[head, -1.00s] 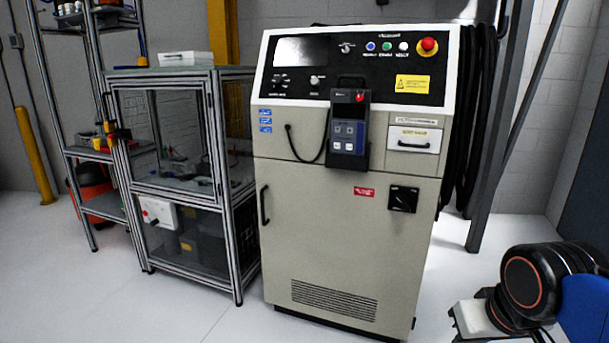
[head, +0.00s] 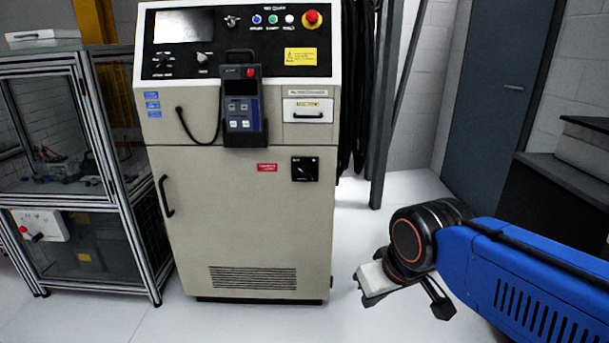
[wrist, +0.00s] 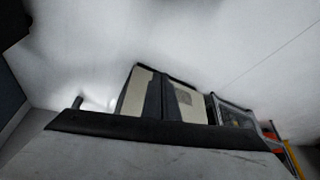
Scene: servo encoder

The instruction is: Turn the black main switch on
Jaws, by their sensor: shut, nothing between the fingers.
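The black main switch (head: 305,169) is a square plate with a rotary knob on the right side of the beige cabinet's (head: 230,220) front, beside a small red label. Its handle seems slanted; the markings are too small to read. The wrist view shows the cabinet (wrist: 183,101) small and tilted, with the switch not discernible.
A teach pendant (head: 242,108) hangs on the cabinet front above and left of the switch, with a cable loop. A door handle (head: 166,196) sticks out at left. A glazed frame cabinet (head: 60,150) stands left. Black hoses hang at right. White floor is clear in front.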

